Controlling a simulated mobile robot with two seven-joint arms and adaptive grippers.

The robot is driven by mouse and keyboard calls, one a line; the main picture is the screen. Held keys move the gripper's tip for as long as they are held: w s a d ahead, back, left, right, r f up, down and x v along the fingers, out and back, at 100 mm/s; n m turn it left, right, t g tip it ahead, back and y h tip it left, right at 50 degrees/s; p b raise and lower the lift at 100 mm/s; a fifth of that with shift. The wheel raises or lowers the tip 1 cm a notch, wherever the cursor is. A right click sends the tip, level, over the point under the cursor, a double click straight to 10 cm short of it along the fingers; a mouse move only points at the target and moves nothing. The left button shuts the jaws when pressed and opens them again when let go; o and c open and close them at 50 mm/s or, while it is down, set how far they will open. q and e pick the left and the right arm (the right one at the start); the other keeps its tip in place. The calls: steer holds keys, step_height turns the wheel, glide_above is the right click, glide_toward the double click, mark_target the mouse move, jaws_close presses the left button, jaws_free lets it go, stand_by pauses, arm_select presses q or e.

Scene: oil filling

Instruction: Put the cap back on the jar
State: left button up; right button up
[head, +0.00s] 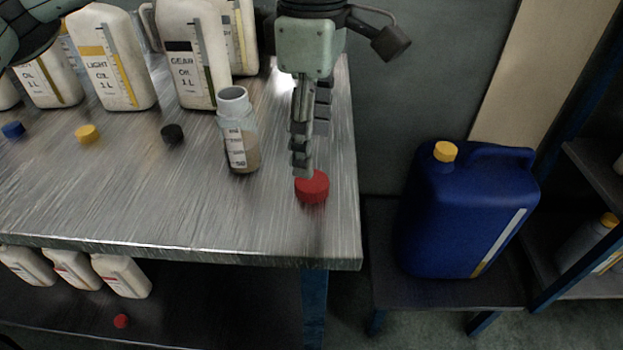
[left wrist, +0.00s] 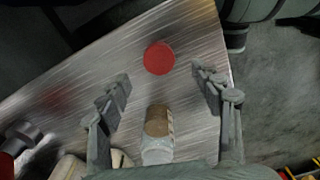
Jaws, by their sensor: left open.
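The red cap (head: 312,188) lies on the metal bench near its right edge; it also shows in the left wrist view (left wrist: 159,58). The open jar (head: 238,135), clear with a pale neck, a white scale label and brownish contents, stands upright to the left of the cap. In the left wrist view the jar (left wrist: 158,148) is at the bottom middle. My left gripper (head: 303,165) points down just behind and above the cap. My right gripper is not in view.
Oil bottles (head: 112,58) stand along the back of the bench (head: 150,215). Blue, yellow (head: 88,134) and black caps lie before them. A blue canister (head: 465,215) stands on a low stand at right. The bench front is clear. Small bottles and another red cap sit below.

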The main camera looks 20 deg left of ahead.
mark_target(312, 181)
arm_select(q)
steer(key=shift+f, duration=0.65)
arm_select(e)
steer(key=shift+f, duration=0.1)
arm_select(q)
steer(key=shift+f, duration=0.1)
step_height(312, 181, down, 5)
steer(key=shift+w+p, duration=0.1)
steer(key=shift+p, duration=0.3)
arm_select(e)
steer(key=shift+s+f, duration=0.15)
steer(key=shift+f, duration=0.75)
arm_select(q)
steer(key=c, duration=0.8)
